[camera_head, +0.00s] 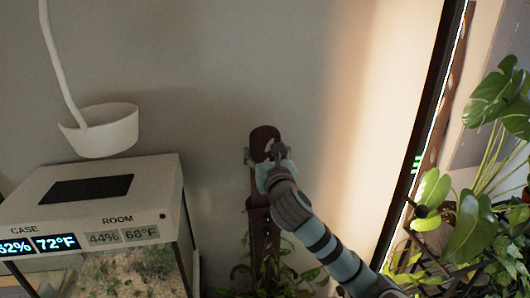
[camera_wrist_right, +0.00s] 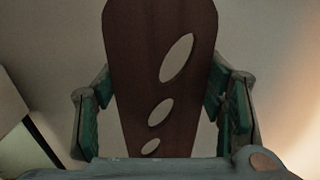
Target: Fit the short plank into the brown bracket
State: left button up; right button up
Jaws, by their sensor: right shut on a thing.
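The short plank (camera_head: 264,138) is dark brown with a rounded upper end, upright in front of the wall. In the right wrist view the plank (camera_wrist_right: 130,55) shows three oval holes and narrows downward. My right gripper (camera_head: 268,160) is shut on it, with a green-padded finger at each side. A dark brown upright piece (camera_head: 262,225), which looks like the brown bracket, stands directly below the plank among leaves. My gripper and arm partly cover the place between the two, so I cannot tell whether they touch. My left gripper is not in view.
A glass case (camera_head: 120,180) with a white lid and lit displays stands at the left. A white hanging pot or lamp (camera_head: 105,130) is above it. Large leafy plants (camera_head: 470,225) and a dark frame edge (camera_head: 425,130) are at the right. The wall between is bare.

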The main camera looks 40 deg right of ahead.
jog(key=o, duration=2)
jog(key=shift+c, duration=0.2)
jog(key=v, duration=0.7)
jog(key=shift+s, duration=0.3)
jog(key=shift+w+a, duration=0.1)
